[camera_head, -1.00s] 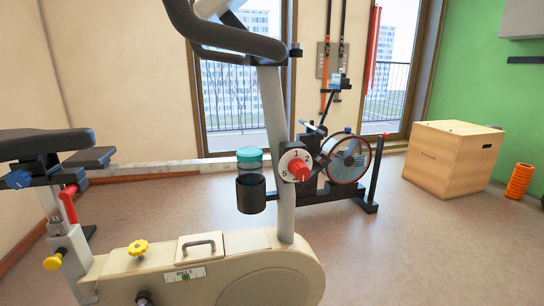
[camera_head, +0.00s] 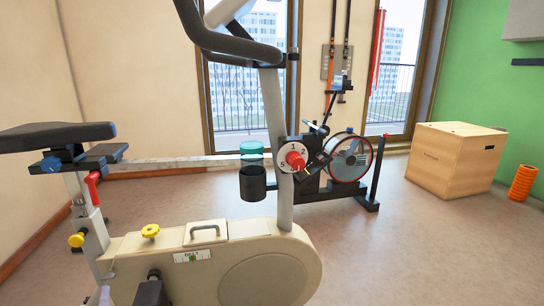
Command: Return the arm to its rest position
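Neither of my grippers and no part of my arms can be made out in the head view. The nearest thing is a cream exercise bike (camera_head: 262,268) with a dark curved handlebar (camera_head: 225,40). A red knob (camera_head: 295,160) sits on a white numbered dial on the bike's grey post. A teal-lidded bottle (camera_head: 252,148) stands in the black cup holder (camera_head: 252,184) left of the post. A dark shape shows just right of the dial; I cannot tell whether it touches the dial.
The bike's black saddle (camera_head: 58,136) is at the left. A rowing machine (camera_head: 348,160) stands behind the bike. A wooden box (camera_head: 456,160) and an orange roller (camera_head: 522,182) are at the right. The floor (camera_head: 410,255) at the front right is clear.

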